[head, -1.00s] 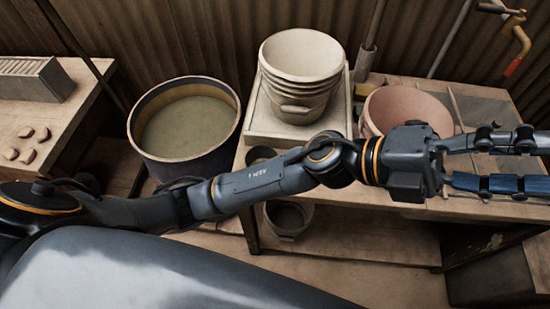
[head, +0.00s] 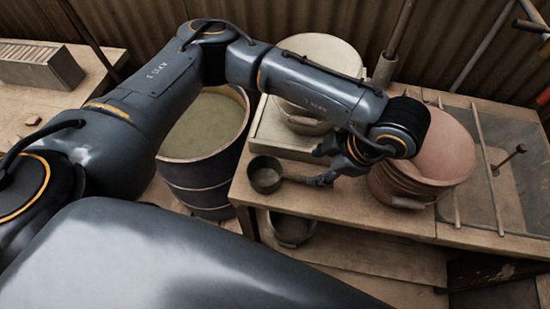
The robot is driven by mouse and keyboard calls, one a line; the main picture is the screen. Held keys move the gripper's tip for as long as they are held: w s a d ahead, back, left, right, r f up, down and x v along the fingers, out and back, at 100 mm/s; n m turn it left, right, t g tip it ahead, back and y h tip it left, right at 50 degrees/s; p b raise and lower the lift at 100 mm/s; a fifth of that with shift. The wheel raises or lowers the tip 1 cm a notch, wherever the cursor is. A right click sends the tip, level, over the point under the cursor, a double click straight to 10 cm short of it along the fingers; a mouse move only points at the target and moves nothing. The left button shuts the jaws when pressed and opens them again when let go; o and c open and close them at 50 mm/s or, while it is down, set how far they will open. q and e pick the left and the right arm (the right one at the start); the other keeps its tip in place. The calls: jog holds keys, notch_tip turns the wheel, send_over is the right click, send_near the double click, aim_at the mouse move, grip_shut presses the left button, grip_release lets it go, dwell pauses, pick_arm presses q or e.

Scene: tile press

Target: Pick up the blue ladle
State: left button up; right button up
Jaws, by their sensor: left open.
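A small dark round cup, seemingly the ladle's bowl (head: 266,174), sits on the wooden bench near its left front corner. It looks dark grey rather than clearly blue. A short stretch of handle appears to run right from it toward my gripper; the rest is hidden. My left gripper (head: 320,165) is open just right of the bowl, fingers pointing left. One finger is near the white bucket's board, the other low near the handle. I cannot tell whether it touches the handle. My right gripper is not in view.
A pink bucket (head: 440,160) stands close to the right of my gripper. A white bucket (head: 335,52) is behind my arm, and a large tub of murky liquid (head: 200,125) is left of the bench. A dark pot (head: 292,228) sits on the lower shelf.

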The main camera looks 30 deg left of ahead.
aim_at(300, 178)
pick_arm(q)
jog(key=x, duration=0.7)
jog(key=shift+s, duration=0.1)
jog(key=shift+d+x, duration=0.15)
jog(key=shift+x, duration=1.2)
jog(key=shift+d+x, duration=0.15)
jog(key=shift+x, duration=1.2)
jog(key=shift+f, duration=0.1)
grip_shut()
